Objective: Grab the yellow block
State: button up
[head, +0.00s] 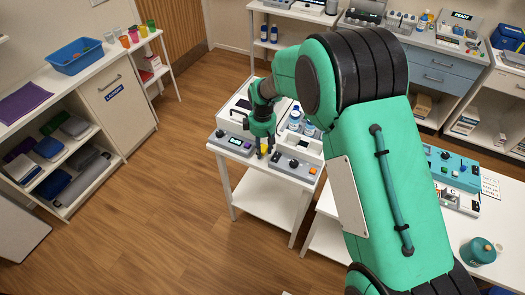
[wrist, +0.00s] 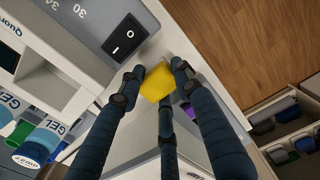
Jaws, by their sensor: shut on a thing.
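The yellow block (wrist: 157,82) is between the dark blue fingers of my gripper (wrist: 156,80) in the wrist view. The fingers are shut on it, with fingertips touching its sides. In the head view the yellow block (head: 264,145) shows as a small patch below my green gripper (head: 265,150), near the front edge of a white cart (head: 262,178). I cannot tell whether the block is clear of the cart top.
Grey control panels (head: 232,143) flank the gripper on the cart. Several gel bottles (wrist: 40,142) stand close by, also showing in the head view (head: 294,119). The wooden floor (head: 150,200) left of the cart is clear. A teal device (head: 453,168) sits on the right table.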

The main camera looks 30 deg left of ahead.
aim_at(262, 148)
notch_tip(262, 148, up, 17)
jog(key=p, duration=0.2)
